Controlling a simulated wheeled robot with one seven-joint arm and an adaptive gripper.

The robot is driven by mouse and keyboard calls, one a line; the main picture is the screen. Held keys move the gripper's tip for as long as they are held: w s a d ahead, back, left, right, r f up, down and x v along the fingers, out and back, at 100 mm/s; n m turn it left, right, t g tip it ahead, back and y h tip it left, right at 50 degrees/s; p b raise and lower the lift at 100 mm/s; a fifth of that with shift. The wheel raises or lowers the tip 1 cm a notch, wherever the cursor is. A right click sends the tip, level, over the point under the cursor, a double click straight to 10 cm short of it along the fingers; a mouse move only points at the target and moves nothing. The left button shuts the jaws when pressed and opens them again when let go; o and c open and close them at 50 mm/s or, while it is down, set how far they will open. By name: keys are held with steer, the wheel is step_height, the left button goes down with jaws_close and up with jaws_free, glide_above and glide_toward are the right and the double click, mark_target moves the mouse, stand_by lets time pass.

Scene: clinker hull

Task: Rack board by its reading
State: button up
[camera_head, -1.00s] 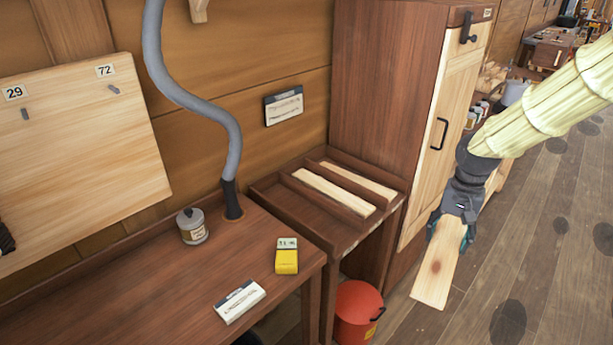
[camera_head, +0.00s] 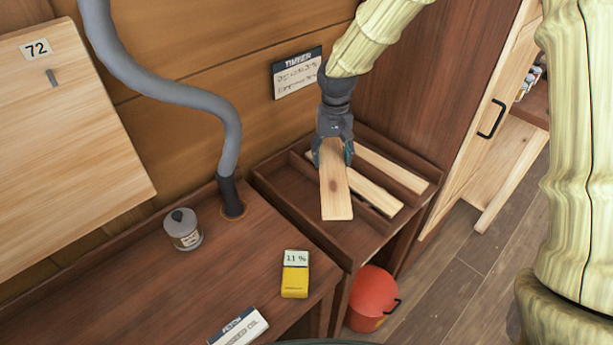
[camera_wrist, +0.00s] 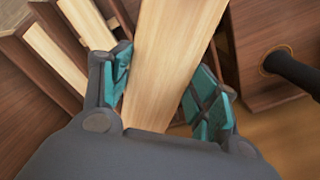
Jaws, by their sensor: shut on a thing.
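My gripper (camera_head: 333,155) is shut on a pale board (camera_head: 336,195) with a knot, tilted with its free end toward the camera. It is held above the dark wooden rack (camera_head: 285,192). In the wrist view the board (camera_wrist: 172,55) runs between the teal finger pads. The rack has dividers; one board (camera_head: 378,197) lies in a middle bay, partly hidden by the held one, and another (camera_head: 392,170) lies in the right bay. The left bay looks empty. A yellow meter (camera_head: 295,280) on the bench reads 11 %.
A wall card (camera_head: 297,73) headed "TIMBER" hangs behind the rack; its smaller lines are unclear. The bench (camera_head: 130,290) holds a tin (camera_head: 184,229), a grey hose (camera_head: 190,95) and a white labelled box (camera_head: 238,327). A red bucket (camera_head: 372,297) stands below. A cabinet stands right.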

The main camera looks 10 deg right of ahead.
mark_target(317, 209)
steer(key=shift+w+a+f+n+p, duration=0.1)
steer(key=shift+a+f+n+p, duration=0.3)
steer(key=shift+f+n, duration=1.95)
steer(key=shift+w+a+f+n+p, duration=0.1)
steer(key=shift+a+f+n, duration=0.5)
steer(key=shift+f, duration=3.5)
steer(key=shift+w+a+f+n+p, duration=0.15)
steer(key=shift+a+f+n, duration=0.85)
steer(key=shift+f, duration=2.2)
steer(key=shift+s+d+f+n, duration=0.1)
steer(key=shift+d+f+n, duration=0.25)
steer(key=shift+d, duration=0.05)
steer(key=o, duration=1.2)
step_height(317, 209, up, 12)
